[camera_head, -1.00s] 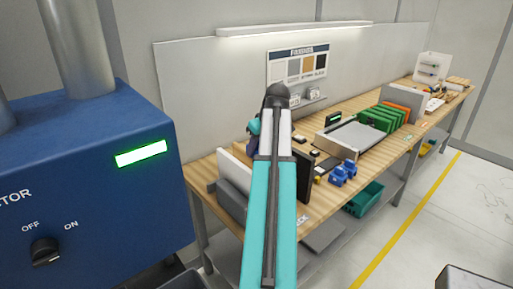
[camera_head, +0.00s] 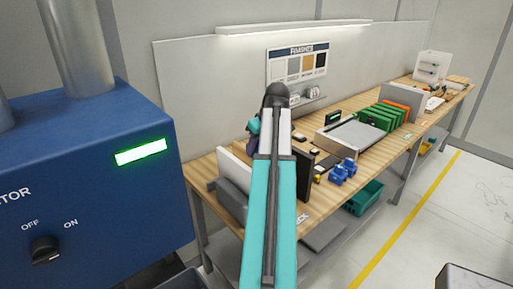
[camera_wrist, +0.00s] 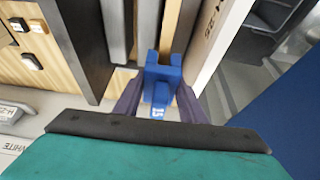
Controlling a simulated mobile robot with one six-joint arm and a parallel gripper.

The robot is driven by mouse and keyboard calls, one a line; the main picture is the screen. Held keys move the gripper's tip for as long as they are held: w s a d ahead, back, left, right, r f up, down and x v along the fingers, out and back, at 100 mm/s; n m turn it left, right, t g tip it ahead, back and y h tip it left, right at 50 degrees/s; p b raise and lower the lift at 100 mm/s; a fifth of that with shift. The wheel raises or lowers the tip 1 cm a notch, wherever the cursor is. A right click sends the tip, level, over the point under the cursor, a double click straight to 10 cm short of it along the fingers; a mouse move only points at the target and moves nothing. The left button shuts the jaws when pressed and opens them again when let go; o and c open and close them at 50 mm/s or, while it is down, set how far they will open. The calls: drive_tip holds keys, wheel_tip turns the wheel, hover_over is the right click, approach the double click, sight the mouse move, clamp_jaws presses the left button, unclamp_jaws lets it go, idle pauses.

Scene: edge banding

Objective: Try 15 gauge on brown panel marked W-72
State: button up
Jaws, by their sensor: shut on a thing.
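My gripper (camera_wrist: 158,100) is shut on a blue gauge (camera_wrist: 160,88) marked 15, seen in the wrist view. The gauge's notched end points at a row of upright panels, close to the edge of a tan-brown panel (camera_wrist: 171,28). I cannot tell whether the gauge touches that panel or sits around its edge. A pale panel (camera_wrist: 207,38) with partly cut-off lettering stands to its right; the W-72 mark is not readable. In the head view my arm hides most of the gripper and the gauge.
Grey panels (camera_wrist: 115,32) and a dark panel (camera_wrist: 75,40) stand left of the tan one. On the bench (camera_head: 385,160) are other blue gauges (camera_head: 343,172), a grey tray (camera_head: 350,139) and green panels (camera_head: 378,117). A blue machine (camera_head: 110,200) stands at the left.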

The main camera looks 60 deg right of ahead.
drive_tip(key=shift+f, duration=0.55)
idle(0.9)
drive_tip(key=o, duration=1.2)
drive_tip(key=shift+r, duration=0.15)
drive_tip(key=shift+r+p, duration=2.25)
drive_tip(key=shift+r, duration=1.6)
